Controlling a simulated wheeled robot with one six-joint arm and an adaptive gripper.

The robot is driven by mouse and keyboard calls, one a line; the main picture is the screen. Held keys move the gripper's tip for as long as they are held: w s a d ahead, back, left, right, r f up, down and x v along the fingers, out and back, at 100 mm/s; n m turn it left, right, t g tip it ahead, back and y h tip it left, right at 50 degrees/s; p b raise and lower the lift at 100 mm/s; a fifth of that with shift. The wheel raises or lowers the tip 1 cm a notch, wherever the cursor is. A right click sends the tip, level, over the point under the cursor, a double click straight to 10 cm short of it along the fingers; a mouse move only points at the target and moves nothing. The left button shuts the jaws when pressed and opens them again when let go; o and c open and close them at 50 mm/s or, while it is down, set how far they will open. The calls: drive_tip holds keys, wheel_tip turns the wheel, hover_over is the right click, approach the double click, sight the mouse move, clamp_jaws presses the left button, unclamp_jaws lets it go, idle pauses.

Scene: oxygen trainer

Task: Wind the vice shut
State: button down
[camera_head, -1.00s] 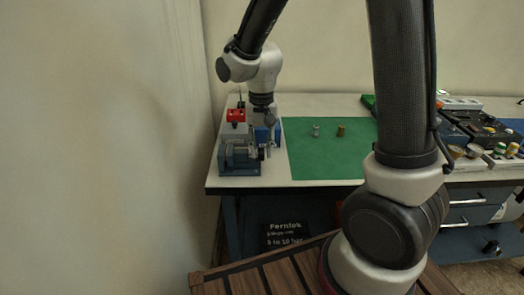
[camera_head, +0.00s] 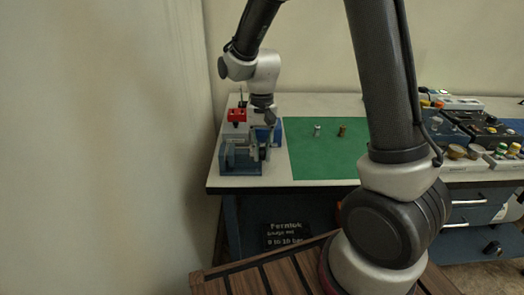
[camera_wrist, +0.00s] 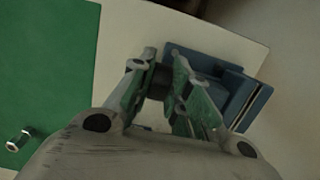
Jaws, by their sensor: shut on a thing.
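The blue vice (camera_head: 240,160) stands at the front left corner of the bench, and its slotted blue body also shows in the wrist view (camera_wrist: 248,98). My gripper (camera_wrist: 163,74) is at the right side of the vice as the head view has it. Its fingers are shut on a dark round part at the vice's side, which looks like the vice handle (camera_wrist: 157,82). Only a bit of that part shows between the fingers. The vice's jaw gap is too small and partly hidden to judge.
A green mat (camera_head: 318,158) to the right holds a silver fitting (camera_head: 317,130) and a brass fitting (camera_head: 342,130). Electrical gear (camera_head: 470,125) fills the bench's right end.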

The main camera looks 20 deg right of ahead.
drive_tip(key=shift+w+g+y, duration=0.2)
drive_tip(key=shift+g+y, duration=0.2)
drive_tip(key=shift+g, duration=0.9)
drive_tip(key=shift+d, duration=0.1)
drive_tip(key=c, duration=1.6)
unclamp_jaws()
drive_tip(key=shift+c, duration=0.2)
drive_tip(key=v, duration=1.2)
drive_tip(key=shift+s, duration=0.1)
